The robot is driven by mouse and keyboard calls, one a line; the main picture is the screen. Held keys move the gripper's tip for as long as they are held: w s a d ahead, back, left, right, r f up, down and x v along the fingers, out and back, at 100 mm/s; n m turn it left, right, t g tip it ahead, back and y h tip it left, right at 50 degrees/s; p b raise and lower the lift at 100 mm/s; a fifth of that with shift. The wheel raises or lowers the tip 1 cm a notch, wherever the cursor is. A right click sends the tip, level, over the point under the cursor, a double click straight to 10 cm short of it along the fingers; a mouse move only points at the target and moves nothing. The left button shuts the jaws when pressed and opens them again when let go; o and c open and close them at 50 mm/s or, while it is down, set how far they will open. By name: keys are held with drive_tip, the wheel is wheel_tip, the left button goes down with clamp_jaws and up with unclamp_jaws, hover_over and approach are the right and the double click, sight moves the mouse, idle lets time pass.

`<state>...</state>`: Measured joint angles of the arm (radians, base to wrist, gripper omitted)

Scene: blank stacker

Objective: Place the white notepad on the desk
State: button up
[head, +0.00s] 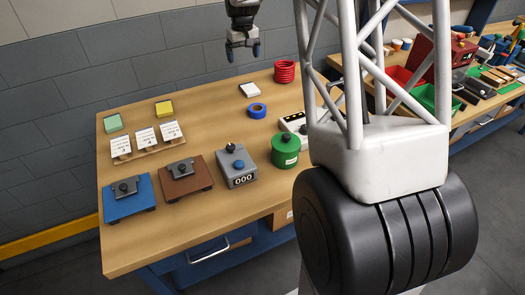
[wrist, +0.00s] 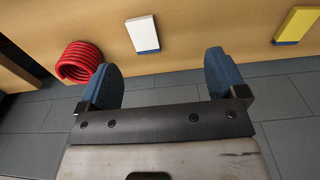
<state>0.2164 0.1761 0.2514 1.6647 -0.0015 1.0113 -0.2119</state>
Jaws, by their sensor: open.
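The white notepad (head: 249,90) lies flat on the wooden desk (head: 190,228) near its back edge, to the left of the red coil. It also shows in the wrist view (wrist: 142,33), with a blue edge on the side facing my gripper. My gripper (head: 243,50) hangs in the air above and behind the notepad, near the wall. In the wrist view my gripper (wrist: 165,80) has its two blue fingers wide apart with nothing between them. The notepad is apart from the fingers, beyond their tips.
A red coil (head: 286,72) and a blue tape roll (head: 257,111) are near the notepad. A yellow notepad (head: 164,108) and a green one (head: 113,122) lie further left. A grey counter box (head: 237,165) and a green canister (head: 285,150) stand in front. Bare desk lies between the yellow and white notepads.

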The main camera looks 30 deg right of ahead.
drive_tip(key=s+a+r, duration=0.3)
drive_tip(key=s+a, duration=0.1)
drive_tip(key=s, duration=0.4)
drive_tip(key=s+a+r+t, duration=0.1)
drive_tip(key=s+a+r, duration=0.25)
drive_tip(key=s, duration=0.55)
drive_tip(key=s+a+r, duration=0.2)
drive_tip(key=s+a, duration=0.2)
drive_tip(key=s, duration=0.4)
drive_tip(key=s+a+f, duration=0.2)
drive_tip(key=s, duration=1)
drive_tip(key=s+a+f+t, duration=0.1)
drive_tip(key=s+a+f, duration=0.1)
drive_tip(key=s, duration=1.1)
drive_tip(key=shift+a+f, duration=0.2)
drive_tip(key=shift+a, duration=0.6)
